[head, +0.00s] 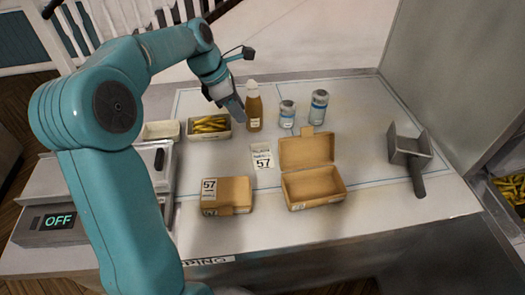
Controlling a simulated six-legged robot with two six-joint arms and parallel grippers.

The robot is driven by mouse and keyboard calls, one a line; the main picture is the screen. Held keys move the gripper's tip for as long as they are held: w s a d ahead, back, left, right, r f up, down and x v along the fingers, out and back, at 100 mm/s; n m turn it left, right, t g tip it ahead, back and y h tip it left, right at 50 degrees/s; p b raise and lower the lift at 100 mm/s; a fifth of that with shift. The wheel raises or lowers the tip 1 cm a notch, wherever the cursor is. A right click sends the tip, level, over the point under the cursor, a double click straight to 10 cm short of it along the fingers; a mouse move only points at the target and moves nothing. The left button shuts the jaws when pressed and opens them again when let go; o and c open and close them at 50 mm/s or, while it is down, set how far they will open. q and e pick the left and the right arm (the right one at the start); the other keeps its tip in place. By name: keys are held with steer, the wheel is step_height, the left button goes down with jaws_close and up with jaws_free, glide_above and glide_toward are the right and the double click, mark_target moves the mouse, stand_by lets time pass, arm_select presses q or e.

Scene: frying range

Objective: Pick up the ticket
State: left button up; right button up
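The ticket (262,156) is a small white paper printed with 57. My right gripper is out of view.
A closed box (228,194) marked 57 sits front left of the ticket, an open empty box (315,190) to its right. Behind stand a sauce bottle (254,108), two shakers (318,108) and a tray of fries (222,134). A metal scoop (410,152) lies right.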

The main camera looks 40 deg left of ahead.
arm_select(q)
glide_above(258, 144)
steer(key=s+a, duration=0.1)
steer(key=s, duration=0.1)
steer(key=f, duration=0.7)
steer(key=shift+w+a+f, duration=0.15)
steer(key=shift+w+f, duration=0.05)
steer(key=shift+d+f, duration=0.2)
steer(key=shift+f, duration=0.6)
steer(key=x, duration=0.3)
steer(key=p+x, duration=0.1)
steer(key=shift+w+f, duration=0.15)
steer(key=shift+w, duration=0.2)
steer(key=shift+s, duration=0.15)
jaws_close()
